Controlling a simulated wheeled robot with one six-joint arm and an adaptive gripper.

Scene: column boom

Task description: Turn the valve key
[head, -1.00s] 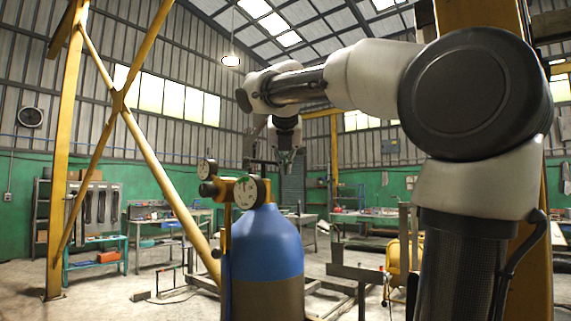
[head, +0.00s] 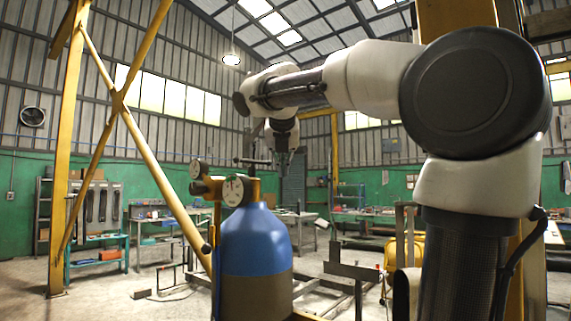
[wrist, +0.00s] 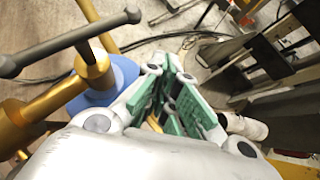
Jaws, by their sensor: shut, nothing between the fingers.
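The valve key is a dark grey T-bar (wrist: 70,40) lying across the top of the brass valve (wrist: 95,70) in the wrist view. In the head view its bar (head: 250,161) shows above the gas cylinder (head: 256,238), which has a blue shoulder and a brown lower body. My gripper (wrist: 168,68) is shut and empty, with green finger pads. In the wrist view it is to the right of the key bar's end and appears apart from it. In the head view my gripper (head: 282,168) hangs close to the bar's right end; the exact gap is unclear.
A pressure gauge (head: 234,190) and brass regulator stand left on the cylinder top. A yellow cross-braced frame (head: 125,110) rises at left. A grey metal frame (head: 350,270) stands right of the cylinder. Workbenches line the back wall, with open floor at left.

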